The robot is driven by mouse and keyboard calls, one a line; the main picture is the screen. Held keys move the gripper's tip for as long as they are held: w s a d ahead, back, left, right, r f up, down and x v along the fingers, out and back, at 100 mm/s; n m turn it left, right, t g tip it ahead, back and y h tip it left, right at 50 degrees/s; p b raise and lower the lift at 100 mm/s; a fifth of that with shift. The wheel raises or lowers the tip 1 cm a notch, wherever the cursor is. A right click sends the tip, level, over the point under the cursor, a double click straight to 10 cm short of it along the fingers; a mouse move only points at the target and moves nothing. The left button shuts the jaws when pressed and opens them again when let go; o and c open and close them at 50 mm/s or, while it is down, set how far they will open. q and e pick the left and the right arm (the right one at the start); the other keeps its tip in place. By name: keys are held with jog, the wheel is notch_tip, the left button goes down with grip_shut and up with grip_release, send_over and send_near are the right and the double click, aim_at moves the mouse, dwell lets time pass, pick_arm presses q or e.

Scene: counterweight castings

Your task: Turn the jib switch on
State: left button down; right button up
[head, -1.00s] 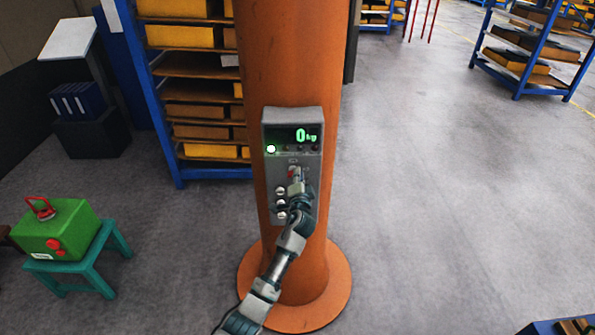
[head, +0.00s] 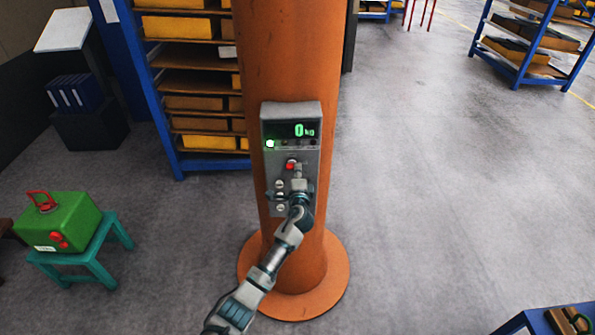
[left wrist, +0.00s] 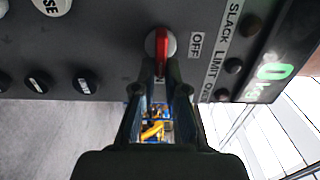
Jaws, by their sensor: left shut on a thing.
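The jib switch is a red lever (head: 291,165) on a grey control panel (head: 272,185) fixed to an orange column. In the left wrist view the red lever (left wrist: 161,48) stands on a pale round base, with an OFF label beside it and part of another label between my fingers. My left gripper (head: 297,172) is at the panel, shut on the lever. Its fingertips (left wrist: 161,72) partly hide it, so I cannot tell its exact position. My right gripper is not in view.
Several dark knobs (left wrist: 86,83) sit near the lever. The orange column (head: 290,50) has a wide round foot. A green box (head: 60,222) stands on a teal stool at left. Blue racks (head: 160,110) stand behind; the floor at right is open.

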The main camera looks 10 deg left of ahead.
pick_arm(q)
jog(key=shift+f, duration=0.35)
jog(key=c, duration=1.2)
grip_release()
jog(key=v, duration=1.1)
jog(key=shift+s+d+r, duration=0.1)
jog(key=shift+s+d, duration=0.2)
